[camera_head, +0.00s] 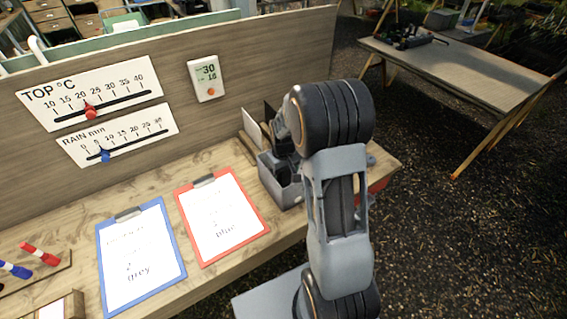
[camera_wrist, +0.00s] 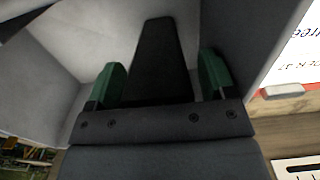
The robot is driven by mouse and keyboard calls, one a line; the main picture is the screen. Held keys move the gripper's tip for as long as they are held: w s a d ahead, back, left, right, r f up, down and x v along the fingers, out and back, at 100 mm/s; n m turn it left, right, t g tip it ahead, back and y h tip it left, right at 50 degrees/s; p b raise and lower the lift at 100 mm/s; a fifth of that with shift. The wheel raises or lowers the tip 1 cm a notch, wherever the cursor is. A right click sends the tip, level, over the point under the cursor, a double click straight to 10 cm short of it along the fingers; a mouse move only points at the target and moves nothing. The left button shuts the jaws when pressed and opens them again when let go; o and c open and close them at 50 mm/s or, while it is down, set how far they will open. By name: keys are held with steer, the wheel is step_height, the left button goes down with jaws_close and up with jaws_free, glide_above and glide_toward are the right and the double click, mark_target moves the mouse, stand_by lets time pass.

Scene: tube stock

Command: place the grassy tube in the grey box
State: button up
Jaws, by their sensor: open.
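The grey box (camera_head: 282,192) stands on the bench below the wooden panel, right of the red clipboard. My gripper (camera_head: 284,168) is dark and reaches down into it; the arm covers part of the box. In the wrist view my gripper (camera_wrist: 162,76) is open, with green pads on its two fingers set apart. Pale grey box walls (camera_wrist: 55,60) surround the fingers. A dark tapered shape (camera_wrist: 158,55) lies between them; I cannot tell what it is. I cannot make out the grassy tube in either view, and the box floor is largely hidden.
A red clipboard (camera_head: 224,221) and a blue clipboard (camera_head: 140,257) lie on the bench. A red container (camera_head: 380,182) is partly hidden behind my arm. Scales and a display hang on the panel (camera_head: 240,85).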

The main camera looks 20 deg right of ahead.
step_height(320, 180, up, 11)
steer(key=shift+f+b, duration=0.1)
steer(key=shift+b, duration=0.65)
steer(key=s+a+r+t, duration=0.2)
steer(key=s+a+r, duration=0.1)
steer(key=s, duration=0.5)
steer(key=s+a+r+m+t, duration=0.1)
steer(key=s+a+r+t, duration=0.1)
steer(key=s+a, duration=0.3)
steer(key=s, duration=0.3)
steer(key=shift+r, duration=0.4)
